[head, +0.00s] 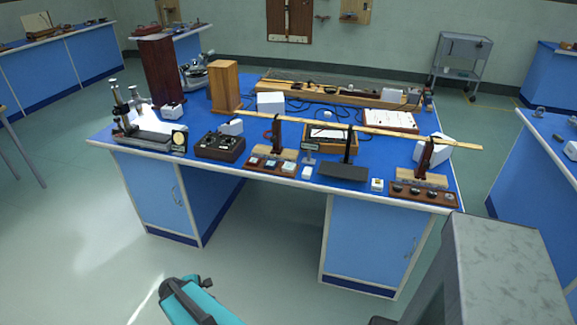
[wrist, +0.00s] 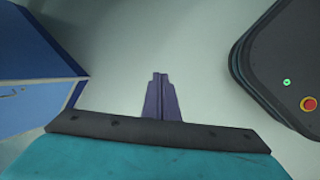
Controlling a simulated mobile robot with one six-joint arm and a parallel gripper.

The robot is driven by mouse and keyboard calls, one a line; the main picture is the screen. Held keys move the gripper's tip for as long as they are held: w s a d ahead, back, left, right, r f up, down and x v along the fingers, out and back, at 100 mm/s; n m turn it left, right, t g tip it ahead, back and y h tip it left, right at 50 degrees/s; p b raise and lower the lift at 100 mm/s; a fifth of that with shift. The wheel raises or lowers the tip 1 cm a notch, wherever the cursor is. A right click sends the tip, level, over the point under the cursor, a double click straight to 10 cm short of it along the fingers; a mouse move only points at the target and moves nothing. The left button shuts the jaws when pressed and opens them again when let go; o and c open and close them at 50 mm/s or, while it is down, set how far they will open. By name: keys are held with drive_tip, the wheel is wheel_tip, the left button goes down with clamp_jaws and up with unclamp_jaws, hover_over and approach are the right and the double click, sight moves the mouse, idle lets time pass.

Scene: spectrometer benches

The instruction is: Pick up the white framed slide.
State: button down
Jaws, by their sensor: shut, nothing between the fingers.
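In the head view, a small white square piece (head: 307,172) lies at the front edge of the blue-topped bench (head: 190,154). Another small pale piece (head: 377,184) with a yellowish middle lies farther right on the same edge. A brown tray (head: 250,163) near them holds several small light slides. All are too small for me to tell which is the white framed slide. My gripper (wrist: 160,77) shows in the wrist view, shut and empty, above the floor and well apart from the bench. The wrist view shows no slide.
A long wooden strip (head: 400,131) runs across the bench on upright stands, above the small pieces. A dark box (head: 220,146) and a brown tray with round pieces (head: 423,193) stand along the front edge. The floor (head: 250,235) before the bench is clear.

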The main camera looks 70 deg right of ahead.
drive_tip(key=s+d+r+n+t+h, duration=0.1)
drive_tip(key=s+d+r+n+h, duration=0.15)
drive_tip(key=d+r, duration=0.6)
drive_tip(key=s+d+r+n+h+p, duration=0.1)
drive_tip(key=d+r+n+h, duration=0.3)
drive_tip(key=d, duration=0.7)
drive_tip(key=s+d+r+n+t, duration=0.1)
drive_tip(key=s+d+r, duration=0.1)
drive_tip(key=d+r, duration=0.65)
drive_tip(key=s+d+r+n+h, duration=0.2)
drive_tip(key=s+d+r+n, duration=0.3)
drive_tip(key=s+d+r, duration=0.2)
drive_tip(key=d+r, duration=0.2)
drive_tip(key=d, duration=0.1)
drive_tip(key=shift+d, duration=0.4)
drive_tip(key=shift+d+h, duration=0.2)
drive_tip(key=shift+h, duration=0.05)
